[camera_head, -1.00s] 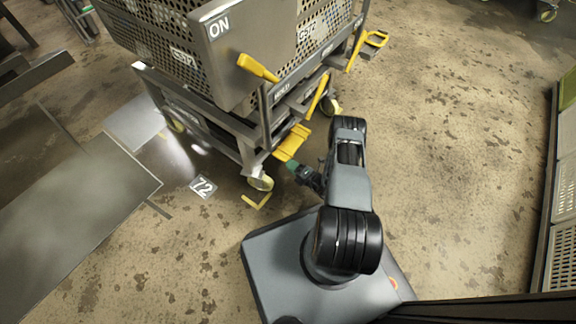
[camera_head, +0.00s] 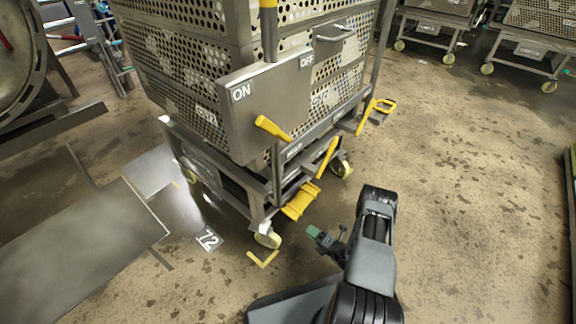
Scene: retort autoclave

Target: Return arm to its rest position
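My arm shows at the bottom right of the head view, folded at its dark elbow. My gripper (camera_head: 318,236) is at its end, small and partly hidden by the arm, with a green part at its tip. It points left toward the cart's yellow pedal (camera_head: 300,200) and appears apart from it. Whether its fingers are open or shut is too small to tell. No held thing can be made out.
A wheeled cart (camera_head: 185,140) with a perforated basket (camera_head: 190,50) stands just ahead. Its ON/OFF panel (camera_head: 265,105) carries a yellow lever (camera_head: 272,128). A grey ramp plate (camera_head: 85,255) lies at left. The floor at right is clear; more carts (camera_head: 430,22) stand behind.

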